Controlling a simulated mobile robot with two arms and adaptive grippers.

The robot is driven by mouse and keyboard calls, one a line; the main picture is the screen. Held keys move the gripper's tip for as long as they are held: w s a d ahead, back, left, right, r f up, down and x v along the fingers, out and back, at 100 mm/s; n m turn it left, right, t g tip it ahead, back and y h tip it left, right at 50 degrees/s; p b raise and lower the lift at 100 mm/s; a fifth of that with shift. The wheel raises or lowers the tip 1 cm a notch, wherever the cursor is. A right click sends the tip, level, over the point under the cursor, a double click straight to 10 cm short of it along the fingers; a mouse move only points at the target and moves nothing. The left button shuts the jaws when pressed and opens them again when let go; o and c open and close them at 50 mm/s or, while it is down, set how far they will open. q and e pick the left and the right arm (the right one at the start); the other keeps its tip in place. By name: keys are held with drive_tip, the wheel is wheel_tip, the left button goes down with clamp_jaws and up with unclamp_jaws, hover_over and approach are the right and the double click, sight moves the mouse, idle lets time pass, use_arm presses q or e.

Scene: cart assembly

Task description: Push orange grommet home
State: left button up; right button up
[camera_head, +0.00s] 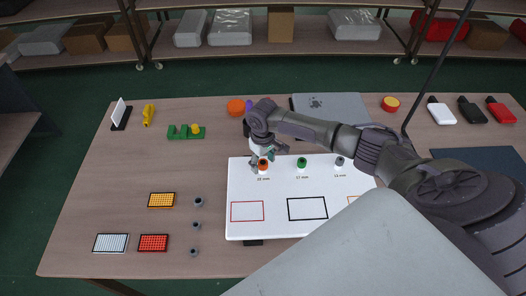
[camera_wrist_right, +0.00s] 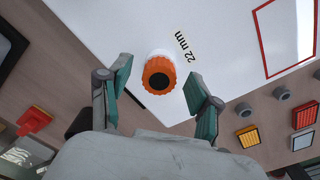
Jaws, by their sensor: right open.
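The orange grommet (camera_head: 263,165) sits at the "22 mm" label on the white board (camera_head: 275,186). In the right wrist view the orange grommet (camera_wrist_right: 159,66) is a ribbed ring with a dark centre, on a white round base. I cannot tell how deep it is seated. My right gripper (camera_head: 261,157) is at the grommet, partly covering it in the head view. In the wrist view my right gripper (camera_wrist_right: 158,81) is open, with one teal finger on either side of the grommet and visible gaps between. My left gripper is not in view.
A green grommet (camera_head: 301,162) and a grey one (camera_head: 340,160) stand to the right on the board. Loose grey rings (camera_head: 196,225) and orange (camera_head: 161,200), red (camera_head: 153,243) and white (camera_head: 111,243) grids lie to its left. A laptop (camera_head: 330,106) lies behind.

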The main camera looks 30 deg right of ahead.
wheel_tip(320, 180, up, 12)
idle(0.6)
